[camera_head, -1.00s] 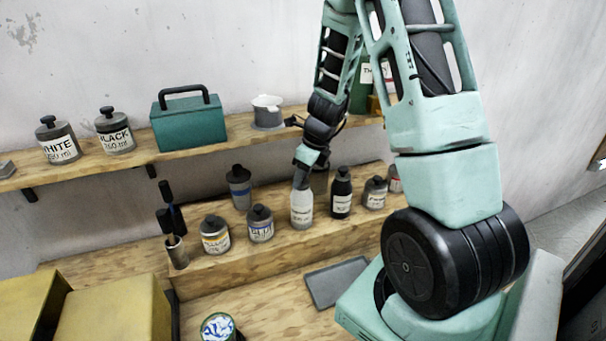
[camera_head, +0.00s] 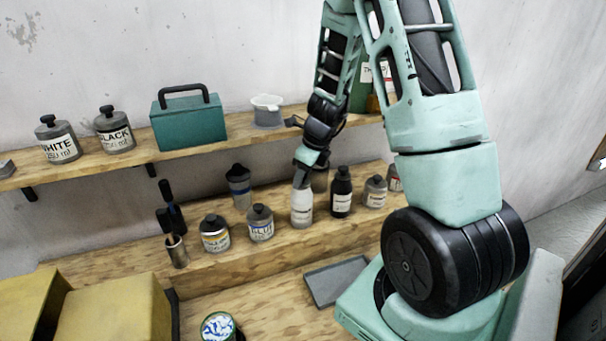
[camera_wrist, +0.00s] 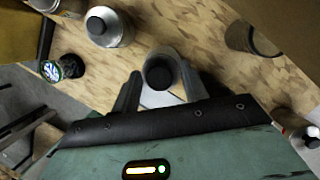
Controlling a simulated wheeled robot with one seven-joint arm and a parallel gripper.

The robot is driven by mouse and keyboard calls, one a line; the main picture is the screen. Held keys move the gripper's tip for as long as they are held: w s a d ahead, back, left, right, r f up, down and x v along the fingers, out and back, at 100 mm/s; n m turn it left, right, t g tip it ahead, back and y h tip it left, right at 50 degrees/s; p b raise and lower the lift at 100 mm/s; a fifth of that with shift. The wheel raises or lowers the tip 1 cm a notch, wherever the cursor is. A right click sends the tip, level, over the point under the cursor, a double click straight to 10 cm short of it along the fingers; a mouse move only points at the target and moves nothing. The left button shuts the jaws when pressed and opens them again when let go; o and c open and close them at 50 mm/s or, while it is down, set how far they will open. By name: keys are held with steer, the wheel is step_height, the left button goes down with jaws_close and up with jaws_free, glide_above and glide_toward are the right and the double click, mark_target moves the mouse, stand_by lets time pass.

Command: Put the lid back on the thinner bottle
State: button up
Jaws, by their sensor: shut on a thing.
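My gripper (camera_wrist: 160,85) is shut on a dark round lid (camera_wrist: 159,70), which sits between its two fingers in the wrist view. In the head view my gripper (camera_head: 302,176) points down directly over a pale bottle with a white label (camera_head: 302,207), on the lower shelf. Its fingertips are at the bottle's top. I cannot tell whether the lid is seated on the neck, since the fingers hide it. The bottle's label is too blurred to read. A slim black bottle (camera_head: 341,194) stands close on its right.
A dark-capped bottle (camera_head: 238,187) stands behind. A brush cup (camera_head: 177,252) is farther left. A flat grey tray (camera_head: 336,282) lies below in front.

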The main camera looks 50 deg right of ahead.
steer(key=o, duration=1.5)
steer(key=shift+r, duration=0.15)
steer(key=shift+r+p, duration=2.25)
steer(key=shift+r, duration=1.15)
jaws_close()
steer(key=shift+f+b, duration=0.2)
steer(key=shift+b, duration=0.1)
